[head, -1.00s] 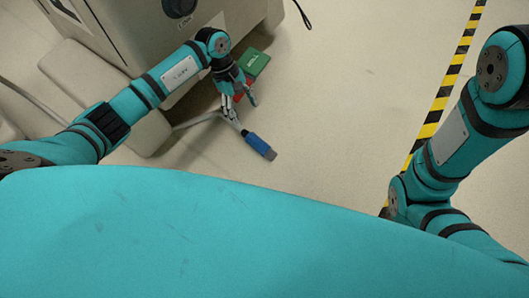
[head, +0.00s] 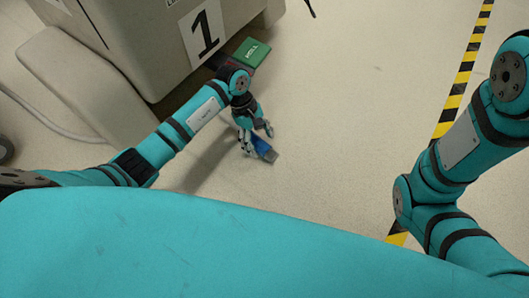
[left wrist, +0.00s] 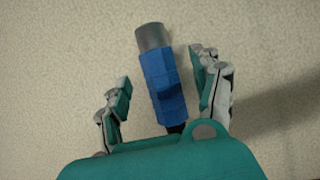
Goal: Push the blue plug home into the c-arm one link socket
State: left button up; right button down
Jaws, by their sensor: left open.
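The blue plug (head: 264,148) has a grey metal end and lies on or close above the floor. In the left wrist view, the plug (left wrist: 162,82) sits between the fingers, its grey end pointing away from the palm. My left gripper (head: 258,141) is open around the plug; gaps show on both sides in the left wrist view (left wrist: 161,70). A dark cable end shows at the plug's rear, near the palm. I cannot make out the c-arm one link socket. My right arm shows at the right, but its gripper is out of view.
A large beige covered cart (head: 130,40) marked "1" (head: 205,35) stands at the upper left. Yellow-black tape (head: 461,75) runs down the right. The floor between is clear.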

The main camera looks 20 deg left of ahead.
pick_arm(q)
jog(key=shift+b+x, duration=0.35)
jog(key=shift+x, duration=0.6)
jog(key=c, duration=1.3)
grip_shut()
jog(key=shift+r, duration=0.2)
